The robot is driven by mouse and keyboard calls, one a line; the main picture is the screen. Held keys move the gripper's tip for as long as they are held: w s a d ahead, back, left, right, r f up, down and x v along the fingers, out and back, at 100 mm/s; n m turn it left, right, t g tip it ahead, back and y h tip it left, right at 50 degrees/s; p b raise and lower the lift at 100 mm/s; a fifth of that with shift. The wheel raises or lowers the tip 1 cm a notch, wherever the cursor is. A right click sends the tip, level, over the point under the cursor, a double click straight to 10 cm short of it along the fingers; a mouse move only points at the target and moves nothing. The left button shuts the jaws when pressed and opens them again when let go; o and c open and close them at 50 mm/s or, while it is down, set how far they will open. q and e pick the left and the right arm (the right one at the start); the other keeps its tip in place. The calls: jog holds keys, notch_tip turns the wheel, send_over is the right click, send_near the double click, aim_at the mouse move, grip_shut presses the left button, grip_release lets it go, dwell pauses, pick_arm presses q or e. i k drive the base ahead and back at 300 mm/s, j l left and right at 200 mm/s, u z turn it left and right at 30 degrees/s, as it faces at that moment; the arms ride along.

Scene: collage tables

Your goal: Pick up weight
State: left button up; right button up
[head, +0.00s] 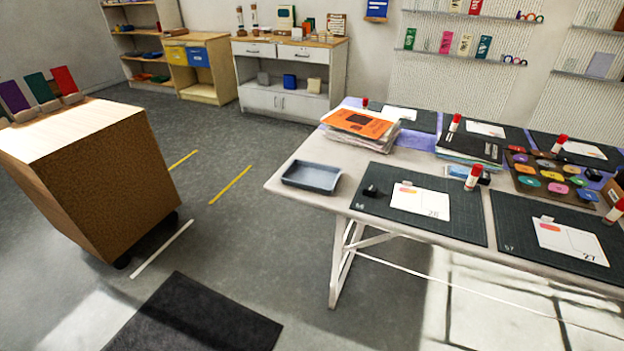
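A small black object (371,191), which looks like the weight, stands on the left part of a dark cutting mat (463,228) on the collage table (300,196). It is just left of a white card (420,201) marked 28 and appears apart from it. A grey-blue tray (312,177) sits near the table's left end, left of the mat. Neither of my grippers shows in the head view.
A stack of papers with an orange top (360,123) and glue sticks (472,177) are on the table. A wheeled wooden cabinet (95,170) stands at left. Open floor lies between it and the table, with a dark floor mat (195,318) in front.

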aim_at(369, 190)
jog(key=i+l+u, duration=0.1)
jog(key=l, duration=0.35)
jog(key=i+l+u, duration=0.1)
jog(key=l, duration=0.3)
jog(key=i+l+u, duration=0.1)
jog(key=l, duration=0.35)
